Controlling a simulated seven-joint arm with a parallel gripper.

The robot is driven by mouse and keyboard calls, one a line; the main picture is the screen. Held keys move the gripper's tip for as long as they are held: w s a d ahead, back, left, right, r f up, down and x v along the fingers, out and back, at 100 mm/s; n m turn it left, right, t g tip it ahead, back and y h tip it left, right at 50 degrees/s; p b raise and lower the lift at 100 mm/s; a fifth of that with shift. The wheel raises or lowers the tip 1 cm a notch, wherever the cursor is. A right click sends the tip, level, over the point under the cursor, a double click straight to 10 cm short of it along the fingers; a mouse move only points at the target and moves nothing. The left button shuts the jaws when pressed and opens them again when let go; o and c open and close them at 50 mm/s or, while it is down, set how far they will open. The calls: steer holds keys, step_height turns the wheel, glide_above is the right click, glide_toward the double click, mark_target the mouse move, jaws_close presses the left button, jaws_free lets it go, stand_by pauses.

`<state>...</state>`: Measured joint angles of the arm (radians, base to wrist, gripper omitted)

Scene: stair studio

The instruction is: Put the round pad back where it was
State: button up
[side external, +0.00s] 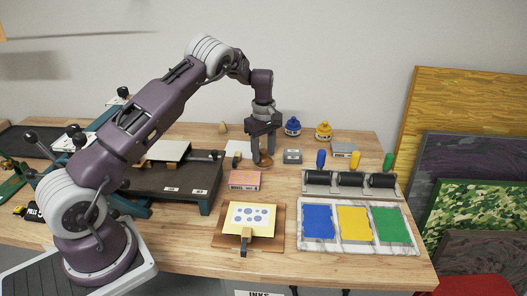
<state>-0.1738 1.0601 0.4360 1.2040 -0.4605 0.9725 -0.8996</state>
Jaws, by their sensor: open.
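A small brown round thing (266,163), which looks like the round pad, is on the wooden table near the middle. My gripper (262,160) points straight down right at it, with its fingers open around or just in front of it. I cannot tell whether the fingers touch it. The fingers hide part of the pad. A white sheet (238,148) lies on the table just left of and behind my gripper.
Behind and right stand a blue jar (292,127) and a yellow jar (323,132). A pink box (244,180), a dotted print (249,217), a roller rack (350,184) and an ink tray (303,244) stand nearer.

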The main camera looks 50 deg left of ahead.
step_height(320, 180, up, 12)
step_height(320, 180, up, 9)
steer(key=m+t, duration=0.1)
steer(key=m, duration=0.2)
glide_above(263, 150)
steer(key=s+d, duration=0.4)
steer(key=d, duration=0.1)
steer(key=s+d+r+m+t+h, duration=0.15)
steer(key=s+d+r+m, duration=0.25)
steer(key=s+d+r, duration=0.5)
steer(key=s+d+f+m+t, duration=0.1)
steer(key=s+d+m, duration=0.1)
steer(key=s, duration=0.5)
steer(key=s+d+f+m+t+y, duration=0.1)
steer(key=s+d+f+m, duration=0.1)
steer(key=s+m, duration=0.3)
steer(key=s+d+f+m+t, duration=0.1)
steer(key=s+m, duration=0.3)
steer(key=s, duration=0.6)
steer(key=shift+s+d+f, duration=0.35)
steer(key=shift+d+f, duration=0.2)
steer(key=shift+y, duration=0.25)
